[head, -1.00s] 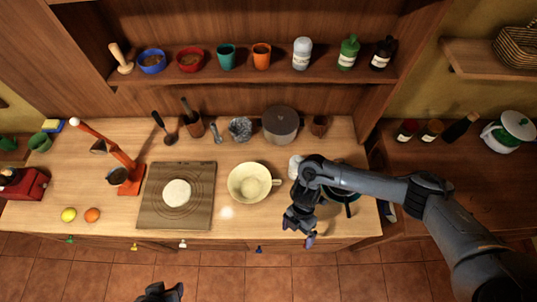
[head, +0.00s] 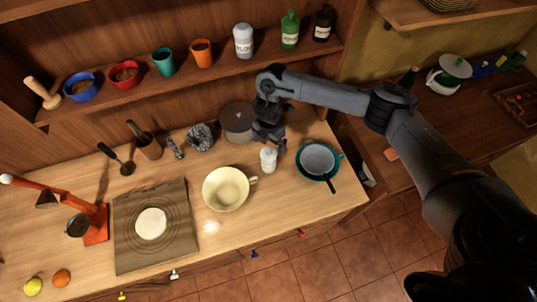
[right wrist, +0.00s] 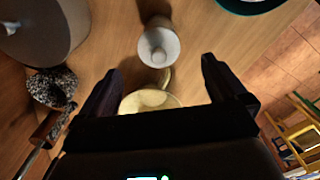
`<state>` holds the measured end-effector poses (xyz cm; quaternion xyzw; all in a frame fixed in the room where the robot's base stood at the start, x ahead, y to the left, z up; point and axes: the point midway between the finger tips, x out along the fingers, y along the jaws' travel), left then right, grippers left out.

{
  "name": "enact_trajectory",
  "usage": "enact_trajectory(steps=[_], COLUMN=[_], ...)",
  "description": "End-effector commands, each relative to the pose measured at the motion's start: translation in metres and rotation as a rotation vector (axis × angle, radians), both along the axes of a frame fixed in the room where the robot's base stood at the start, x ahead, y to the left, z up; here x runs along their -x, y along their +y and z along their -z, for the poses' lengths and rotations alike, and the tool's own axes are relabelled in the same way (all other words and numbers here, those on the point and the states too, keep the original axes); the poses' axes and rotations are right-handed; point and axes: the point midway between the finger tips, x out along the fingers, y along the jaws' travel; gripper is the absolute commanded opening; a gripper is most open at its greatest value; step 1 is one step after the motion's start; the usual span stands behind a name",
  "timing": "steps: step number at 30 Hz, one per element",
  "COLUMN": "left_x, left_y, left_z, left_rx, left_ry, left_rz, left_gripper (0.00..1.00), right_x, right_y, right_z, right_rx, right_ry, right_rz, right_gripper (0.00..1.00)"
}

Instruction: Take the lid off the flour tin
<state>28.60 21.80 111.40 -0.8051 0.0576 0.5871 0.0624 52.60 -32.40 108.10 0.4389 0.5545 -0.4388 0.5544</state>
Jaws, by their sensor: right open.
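A large grey round tin (head: 238,118) with a brownish top stands at the back of the counter. I take it for the flour tin, though no label shows. In the right wrist view its side and top (right wrist: 38,25) fill the upper left corner, with a small knob at the frame edge; the lid appears to be on. My right gripper (head: 270,143) is open and empty, just right of the tin. Its two fingers also show in the right wrist view (right wrist: 160,78), apart from the tin. My left gripper is not in view.
A white shaker (head: 268,160) stands just in front of my right gripper. A shelf with bowls, cups and bottles runs above.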

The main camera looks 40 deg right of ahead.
Motion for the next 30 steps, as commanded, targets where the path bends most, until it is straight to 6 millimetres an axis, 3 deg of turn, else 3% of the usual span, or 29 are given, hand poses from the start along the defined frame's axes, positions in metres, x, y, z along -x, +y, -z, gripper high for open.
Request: enact_trajectory(steps=[5, 12, 16, 26, 30], left_x=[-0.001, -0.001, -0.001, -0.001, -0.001], left_y=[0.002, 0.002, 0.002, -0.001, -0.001], left_z=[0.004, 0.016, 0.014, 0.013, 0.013], left_rx=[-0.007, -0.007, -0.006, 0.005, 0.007], left_ry=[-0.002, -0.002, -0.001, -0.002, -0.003], left_rz=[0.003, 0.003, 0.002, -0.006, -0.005], left_gripper=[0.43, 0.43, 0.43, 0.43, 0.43], right_x=[0.0, -0.001, -0.002, -0.002, -0.002], right_y=[0.0, 0.0, -0.001, -0.002, -0.001], right_z=[0.009, 0.04, 0.05, 0.058, 0.057], right_rx=[-0.001, -0.002, -0.001, 0.001, 0.001], right_ry=[0.0, 0.003, 0.002, 0.0, 0.0], right_rz=[-0.001, 0.001, 0.0, -0.001, -0.001], right_gripper=[0.98, 0.98, 0.98, 0.98, 0.82])
